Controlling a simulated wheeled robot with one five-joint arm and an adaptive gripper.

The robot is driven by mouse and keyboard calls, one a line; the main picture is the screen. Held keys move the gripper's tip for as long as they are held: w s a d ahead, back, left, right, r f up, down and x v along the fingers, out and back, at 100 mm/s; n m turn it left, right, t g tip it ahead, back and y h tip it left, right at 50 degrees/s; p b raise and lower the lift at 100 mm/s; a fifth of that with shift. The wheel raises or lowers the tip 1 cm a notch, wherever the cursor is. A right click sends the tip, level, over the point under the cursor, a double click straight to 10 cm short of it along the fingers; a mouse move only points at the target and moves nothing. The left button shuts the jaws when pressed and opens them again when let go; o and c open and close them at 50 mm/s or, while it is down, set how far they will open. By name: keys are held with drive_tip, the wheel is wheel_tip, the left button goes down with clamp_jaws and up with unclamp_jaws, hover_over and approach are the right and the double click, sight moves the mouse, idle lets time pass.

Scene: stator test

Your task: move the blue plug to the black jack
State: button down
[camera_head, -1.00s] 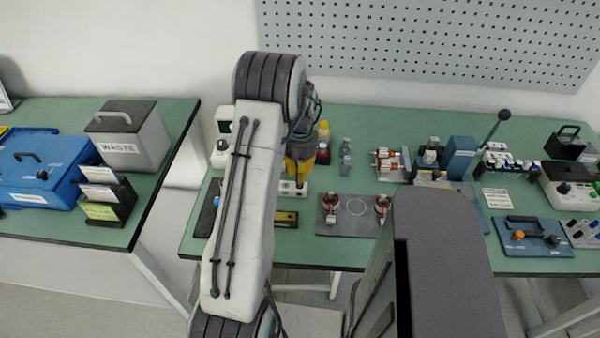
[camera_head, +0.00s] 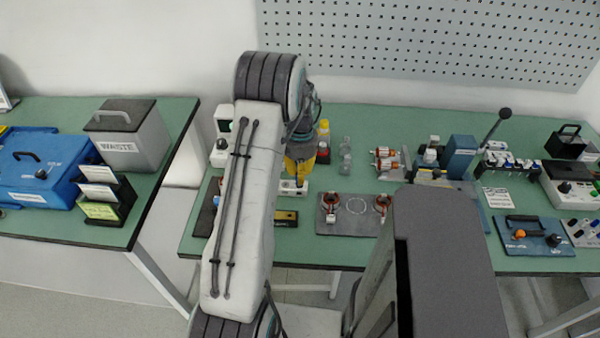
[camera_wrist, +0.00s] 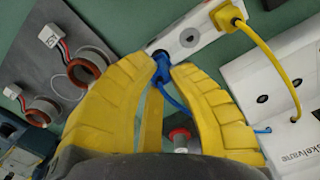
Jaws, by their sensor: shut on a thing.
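My gripper (camera_wrist: 160,70) has yellow fingers and is shut on the blue plug (camera_wrist: 161,66), whose blue cable (camera_wrist: 175,103) runs down and right between the fingers. The plug is at the left end of a white strip (camera_wrist: 208,33) with dark round sockets. I cannot tell whether it is seated in a socket or just above one. A black jack (camera_wrist: 189,37) shows on the strip, right of the plug. In the head view, my gripper (camera_head: 299,172) points down over the white strip (camera_head: 291,187); the plug is hidden there.
A yellow plug (camera_wrist: 228,17) with a yellow cable stands at the strip's other end. A grey plate (camera_head: 348,226) with copper-coloured rings lies right of my gripper. Small bottles (camera_head: 345,148) stand behind. A white device (camera_wrist: 275,85) is at the right in the wrist view.

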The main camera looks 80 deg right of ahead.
drive_tip(key=shift+f+b, duration=0.85)
drive_tip(key=shift+b, duration=0.05)
idle(1.2)
drive_tip(key=c, duration=1.1)
unclamp_jaws()
drive_tip(key=shift+c, duration=0.2)
drive_tip(key=shift+r, duration=0.1)
wheel_tip(320, 180, up, 12)
drive_tip(key=shift+d, duration=0.15)
idle(0.6)
